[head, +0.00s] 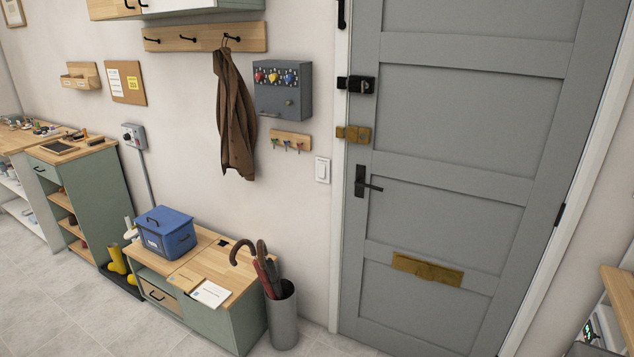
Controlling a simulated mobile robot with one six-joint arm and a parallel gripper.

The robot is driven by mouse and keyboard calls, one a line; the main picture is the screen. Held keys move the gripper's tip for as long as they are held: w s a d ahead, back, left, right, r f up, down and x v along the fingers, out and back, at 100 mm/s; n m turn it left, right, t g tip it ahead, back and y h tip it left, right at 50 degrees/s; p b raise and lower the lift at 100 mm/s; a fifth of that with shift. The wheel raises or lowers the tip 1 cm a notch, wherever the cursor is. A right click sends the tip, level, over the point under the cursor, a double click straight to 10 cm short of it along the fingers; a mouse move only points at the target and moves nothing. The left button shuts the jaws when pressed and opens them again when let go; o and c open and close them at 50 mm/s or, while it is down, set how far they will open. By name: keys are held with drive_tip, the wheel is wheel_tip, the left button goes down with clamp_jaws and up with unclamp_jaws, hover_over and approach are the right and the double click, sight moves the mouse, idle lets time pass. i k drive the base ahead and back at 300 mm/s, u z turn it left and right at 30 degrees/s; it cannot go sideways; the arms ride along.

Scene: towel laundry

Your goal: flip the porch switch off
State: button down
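A white wall switch (322,170) is on the wall just left of the grey door's frame, below a small key rack. It is the only plain rocker-type switch I see; any label and its on or off position are too small to tell. Another grey fitting (133,136) with a dark round knob is further left, with a conduit running down. My gripper is not in view.
The grey door (445,140) is shut, with a black lever handle. A bench (222,315) with a blue box stands against the wall. An umbrella stand (283,318) stands below the switch, to its left. Clear tiled floor (50,310) shows at lower left.

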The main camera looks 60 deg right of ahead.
sight(322, 168)
drive_tip(key=i, duration=0.9)
